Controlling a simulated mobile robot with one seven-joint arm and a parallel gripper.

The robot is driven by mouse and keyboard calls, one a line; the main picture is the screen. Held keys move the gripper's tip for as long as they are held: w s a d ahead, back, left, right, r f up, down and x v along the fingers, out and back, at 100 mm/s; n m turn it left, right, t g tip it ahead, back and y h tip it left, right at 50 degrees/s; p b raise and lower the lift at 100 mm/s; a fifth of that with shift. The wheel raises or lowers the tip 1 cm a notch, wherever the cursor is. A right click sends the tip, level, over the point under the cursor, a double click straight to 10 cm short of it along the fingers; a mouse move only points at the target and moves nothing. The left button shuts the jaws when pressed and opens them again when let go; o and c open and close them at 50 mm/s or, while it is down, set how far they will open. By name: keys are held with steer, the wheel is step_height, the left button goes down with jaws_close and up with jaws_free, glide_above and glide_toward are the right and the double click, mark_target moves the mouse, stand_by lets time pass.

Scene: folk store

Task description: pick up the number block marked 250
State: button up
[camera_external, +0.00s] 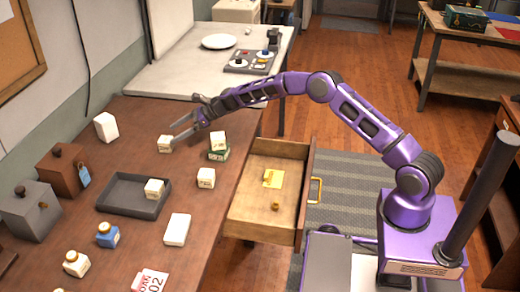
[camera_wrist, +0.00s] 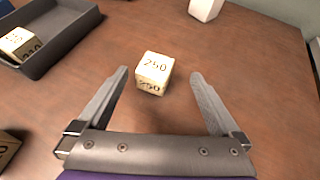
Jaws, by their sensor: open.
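The number block marked 250 (camera_wrist: 154,72) is a small cream cube on the brown table, its number readable on the top and front faces. It sits between and just beyond my fingertips in the wrist view. In the external view the same block (camera_external: 165,145) stands on the table by my fingertips. My gripper (camera_external: 180,133) is open and empty. In the wrist view its two fingers (camera_wrist: 160,77) point toward the block, one on each side, with gaps between them and it.
A dark tray (camera_external: 115,207) holds another cream block (camera_external: 154,189). More blocks stand nearby: one (camera_external: 206,178), and one on a green box (camera_external: 218,140). A white block (camera_external: 106,126) stands farther back. An open drawer (camera_external: 250,220) juts from the table's right side.

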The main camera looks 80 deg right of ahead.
mark_target(169, 139)
steer(key=x, duration=0.4)
steer(key=shift+s+a+f, duration=0.15)
steer(key=shift+s+a, duration=0.1)
steer(key=shift+x, duration=0.85)
steer(key=shift+d, duration=0.1)
steer(key=c, duration=1.6)
